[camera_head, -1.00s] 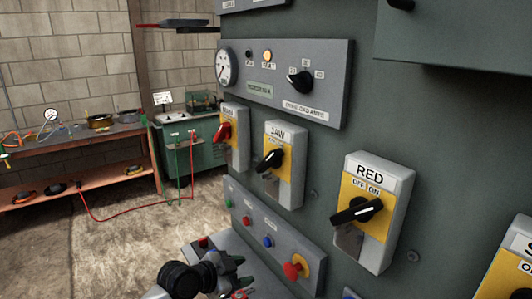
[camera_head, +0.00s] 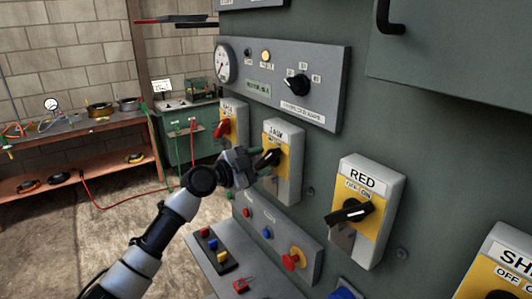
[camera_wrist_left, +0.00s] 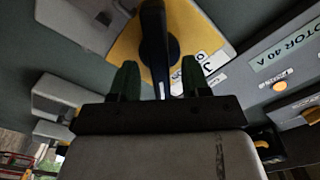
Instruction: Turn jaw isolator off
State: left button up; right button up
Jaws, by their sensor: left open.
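The jaw isolator (camera_head: 287,178) is a light grey box with a yellow plate, a "JAW" label and a black rotary handle (camera_head: 270,158). It is mounted on the green panel. Its OFF/ON marks are too small to read, and the handle slants up to the right. My left gripper (camera_head: 258,163) is at the handle, partly covering it. In the left wrist view, its two green fingers (camera_wrist_left: 161,80) are open, one on each side of the dark handle (camera_wrist_left: 154,45). I cannot tell whether they touch it. My right gripper is not in view.
The red-handled main isolator (camera_head: 222,129) is just left, and the RED isolator (camera_head: 365,212) is to the right. Below are push buttons and a red emergency stop (camera_head: 292,260). The ammeter panel (camera_head: 310,105) is above. A workbench (camera_head: 80,133) stands behind.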

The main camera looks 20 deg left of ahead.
pick_arm(q)
jog(key=shift+x, duration=0.95)
jog(key=shift+c, duration=0.2)
grip_shut()
jog(key=shift+f, duration=0.1)
